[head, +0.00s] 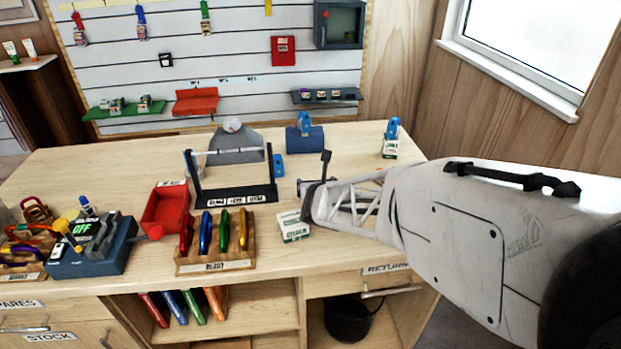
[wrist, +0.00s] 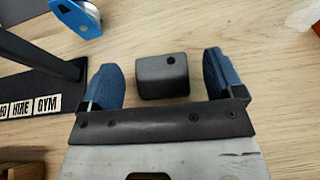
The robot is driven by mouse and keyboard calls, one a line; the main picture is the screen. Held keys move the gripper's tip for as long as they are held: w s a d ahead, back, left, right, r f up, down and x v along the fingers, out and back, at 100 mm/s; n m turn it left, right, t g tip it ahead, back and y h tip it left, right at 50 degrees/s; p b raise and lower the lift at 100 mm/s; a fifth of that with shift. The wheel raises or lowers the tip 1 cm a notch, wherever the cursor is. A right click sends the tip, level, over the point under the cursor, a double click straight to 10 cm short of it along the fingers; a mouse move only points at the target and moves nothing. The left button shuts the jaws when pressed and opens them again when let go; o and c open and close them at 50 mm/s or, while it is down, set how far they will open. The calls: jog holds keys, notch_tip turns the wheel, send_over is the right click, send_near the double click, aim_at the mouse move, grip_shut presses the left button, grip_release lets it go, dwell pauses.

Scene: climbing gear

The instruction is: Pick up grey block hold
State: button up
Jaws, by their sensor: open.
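The grey block hold (wrist: 162,76) is a small dark grey block with a round hole near one corner. In the wrist view it sits on the wooden table between the two blue fingers of my gripper (wrist: 163,82). The gripper is open, with a gap showing between the block and each finger. I cannot tell how far above the table the fingertips are. In the head view my gripper (head: 305,200) is over the table beside a white chalk box, and the block is hidden behind it.
A black stand with labels (head: 240,195) is left of my gripper and also shows in the wrist view (wrist: 40,75). The chalk box (head: 292,226) is close in front. A blue pulley-like item (wrist: 78,15) lies beyond. The table (head: 350,170) behind my gripper is fairly clear.

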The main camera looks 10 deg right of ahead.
jog(key=shift+x, duration=1.3)
jog(key=c, duration=1)
jog(key=shift+r, duration=0.2)
jog(key=shift+r, duration=1.55)
jog(key=s, duration=0.5)
jog(key=s+r, duration=0.1)
jog(key=s, duration=0.4)
jog(key=s+d, duration=0.1)
jog(key=s, duration=0.5)
jog(key=shift+d+r, duration=0.1)
jog(key=shift+r, duration=0.2)
